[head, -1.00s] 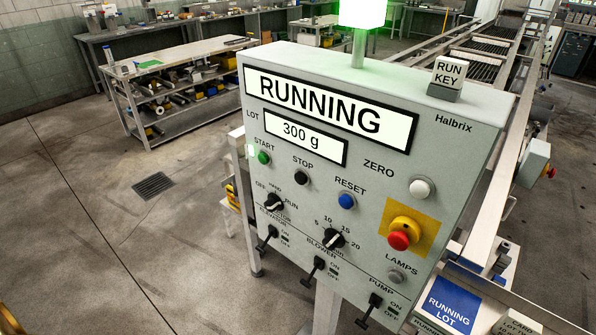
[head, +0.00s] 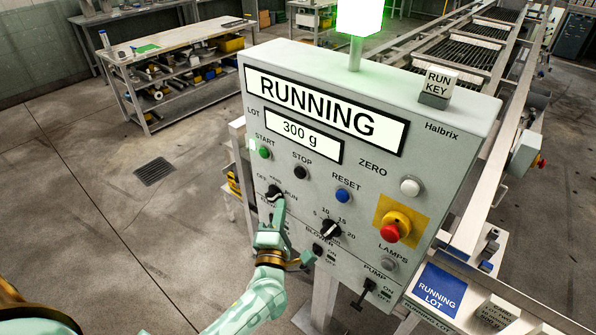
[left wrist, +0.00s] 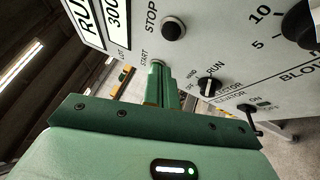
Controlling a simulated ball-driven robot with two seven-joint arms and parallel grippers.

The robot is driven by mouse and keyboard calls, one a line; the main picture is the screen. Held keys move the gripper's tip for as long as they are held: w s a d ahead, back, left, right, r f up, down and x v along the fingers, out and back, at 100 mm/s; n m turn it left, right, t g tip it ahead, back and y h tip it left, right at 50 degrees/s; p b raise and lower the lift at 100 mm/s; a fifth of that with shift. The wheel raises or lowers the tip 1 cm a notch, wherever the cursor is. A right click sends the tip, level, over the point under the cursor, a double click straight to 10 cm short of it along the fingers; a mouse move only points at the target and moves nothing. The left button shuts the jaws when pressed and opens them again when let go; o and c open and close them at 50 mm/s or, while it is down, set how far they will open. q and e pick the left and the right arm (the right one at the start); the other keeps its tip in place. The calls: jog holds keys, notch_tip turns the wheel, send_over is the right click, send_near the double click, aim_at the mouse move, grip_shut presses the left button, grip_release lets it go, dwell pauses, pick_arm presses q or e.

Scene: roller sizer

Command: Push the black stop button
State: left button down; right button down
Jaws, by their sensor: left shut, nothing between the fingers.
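The black stop button (head: 300,172) sits under the STOP label on the grey control panel (head: 420,160), between the green start button (head: 264,153) and the blue reset button (head: 342,195). In the left wrist view the stop button (left wrist: 173,29) shows clear, with a pale ring. My left gripper (head: 276,203) is shut and empty, in front of the lower left of the panel, below the stop button and apart from it. In the left wrist view its fingertips (left wrist: 158,66) hide the start button. My right gripper is not in view.
The display (head: 325,108) reads RUNNING and the lamp on top (head: 360,15) glows green. The left selector knob (head: 274,192) and the blower switch (head: 318,248) are close to my left gripper. A red emergency knob (head: 391,232) is at right. Floor to the left is clear.

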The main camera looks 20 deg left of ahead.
aim_at(300, 173)
pick_arm(q)
jog(key=a+n+y, duration=0.1)
jog(key=n, duration=0.1)
jog(key=s+a+r+n+g+y, duration=0.1)
jog(key=n, duration=0.1)
jog(key=a+n+y, duration=0.1)
jog(key=n, duration=0.2)
jog(key=shift+s+r+g+y, duration=0.15)
jog(key=shift+r+g+y, duration=0.15)
jog(key=shift+y, duration=0.1)
jog(key=w+d+b, duration=0.2)
jog(key=w+b, duration=0.1)
jog(key=w, duration=0.5)
jog(key=shift+w+b, duration=0.3)
jog(key=shift+d, duration=0.15)
dwell(1.2)
jog(key=shift+w, duration=0.4)
